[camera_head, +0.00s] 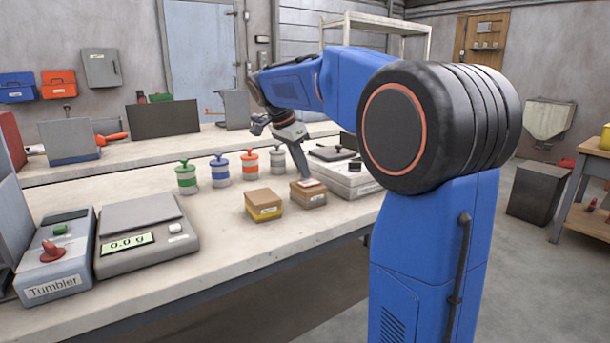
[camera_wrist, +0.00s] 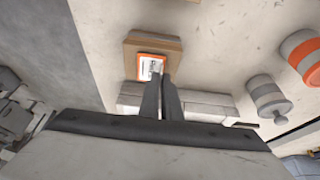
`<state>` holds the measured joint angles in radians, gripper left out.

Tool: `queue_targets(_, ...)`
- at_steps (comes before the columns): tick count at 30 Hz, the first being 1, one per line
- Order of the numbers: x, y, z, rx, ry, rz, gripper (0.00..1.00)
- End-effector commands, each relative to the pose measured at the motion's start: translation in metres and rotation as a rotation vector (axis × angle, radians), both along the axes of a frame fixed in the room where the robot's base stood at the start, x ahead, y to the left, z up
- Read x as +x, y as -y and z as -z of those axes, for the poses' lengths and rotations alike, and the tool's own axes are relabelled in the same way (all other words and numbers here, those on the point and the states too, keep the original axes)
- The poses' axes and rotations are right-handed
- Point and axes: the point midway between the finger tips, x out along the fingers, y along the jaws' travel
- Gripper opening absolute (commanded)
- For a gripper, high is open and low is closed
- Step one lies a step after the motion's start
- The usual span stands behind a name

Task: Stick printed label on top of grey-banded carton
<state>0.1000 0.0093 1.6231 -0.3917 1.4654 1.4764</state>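The grey-banded carton (camera_head: 308,198) stands on the bench beside a yellow-banded carton (camera_head: 264,208). Its brown top also shows in the wrist view (camera_wrist: 150,46). The printed label (camera_wrist: 149,67), white with an orange border, lies flat over the carton's top in the wrist view. My gripper (camera_wrist: 161,77) points down at the carton, with its fingertips close together at the label's edge. They look shut on the label. In the head view my gripper (camera_head: 306,177) is just above the carton. I cannot tell whether the label touches the carton.
A grey box-shaped device (camera_head: 345,180) stands right behind the carton. Several banded pots with knobs, including an orange one (camera_head: 250,166), stand behind the cartons. A scale (camera_head: 147,235) and the Tumbler box (camera_head: 55,262) are at the left. Bench between scale and cartons is clear.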

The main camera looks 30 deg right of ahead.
Motion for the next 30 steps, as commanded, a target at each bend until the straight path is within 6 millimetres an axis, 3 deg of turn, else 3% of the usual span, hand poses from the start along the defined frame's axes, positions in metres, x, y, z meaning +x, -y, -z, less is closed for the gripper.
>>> queue_targets(21,0.0000,0.0000,0.0048,0.000,-0.001,0.000,0.00)
queue_targets(24,0.0000,0.0000,0.0049,0.000,-0.001,0.000,0.25)
queue_targets(30,0.0000,-0.0001,0.0046,0.000,0.000,0.000,0.26)
